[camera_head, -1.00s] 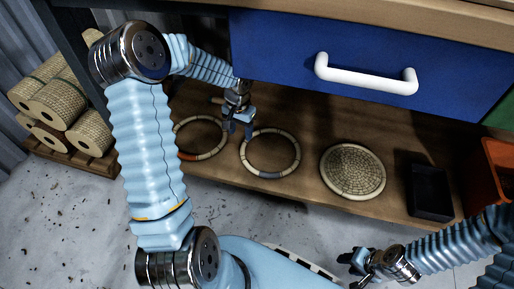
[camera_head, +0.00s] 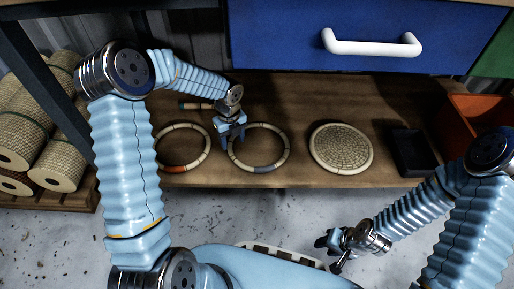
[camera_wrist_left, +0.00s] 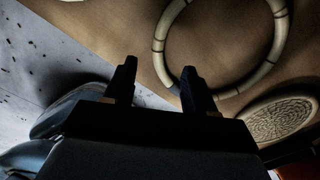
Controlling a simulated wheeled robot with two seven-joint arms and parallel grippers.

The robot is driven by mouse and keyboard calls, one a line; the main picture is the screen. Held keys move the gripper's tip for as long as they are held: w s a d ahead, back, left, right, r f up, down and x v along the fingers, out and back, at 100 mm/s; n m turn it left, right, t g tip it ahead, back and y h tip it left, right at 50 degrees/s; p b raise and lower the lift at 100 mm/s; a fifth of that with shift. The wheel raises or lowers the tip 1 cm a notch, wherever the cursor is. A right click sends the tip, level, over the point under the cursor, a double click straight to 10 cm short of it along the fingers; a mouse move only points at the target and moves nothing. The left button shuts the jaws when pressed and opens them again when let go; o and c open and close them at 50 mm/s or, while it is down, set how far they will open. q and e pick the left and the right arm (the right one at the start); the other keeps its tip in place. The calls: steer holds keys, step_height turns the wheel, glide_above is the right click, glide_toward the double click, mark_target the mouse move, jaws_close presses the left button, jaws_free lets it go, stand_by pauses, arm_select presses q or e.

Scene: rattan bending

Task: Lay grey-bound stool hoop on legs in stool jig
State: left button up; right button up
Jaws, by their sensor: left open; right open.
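The grey-bound hoop (camera_head: 288,148) is a pale ring with a grey band on its near rim, lying flat on the wooden shelf. My left gripper (camera_head: 232,142) is open and empty at the hoop's left side. In the left wrist view a hoop (camera_wrist_left: 159,45) lies beyond the open fingers (camera_wrist_left: 159,66), and the right finger overlaps its rim; contact cannot be told. My right gripper (camera_head: 326,252) is open and empty, in front of the shelf over the floor. I cannot make out the stool jig or its legs.
An orange-bound hoop (camera_head: 208,147) lies left of the grey-bound one. A round woven disc (camera_head: 341,148), a black tray (camera_head: 434,168) and an orange bin (camera_head: 470,104) are to the right. A blue drawer (camera_head: 280,40) with a white handle overhangs the shelf.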

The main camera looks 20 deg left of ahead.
mark_target(234, 157)
arm_select(q)
step_height(234, 157, down, 4)
steer(key=shift+r+b, duration=0.1)
steer(key=shift+b, duration=0.2)
step_height(234, 157, down, 5)
steer(key=shift+f+b, duration=0.2)
steer(key=shift+b, duration=0.7)
steer(key=shift+r, duration=0.1)
jaws_close()
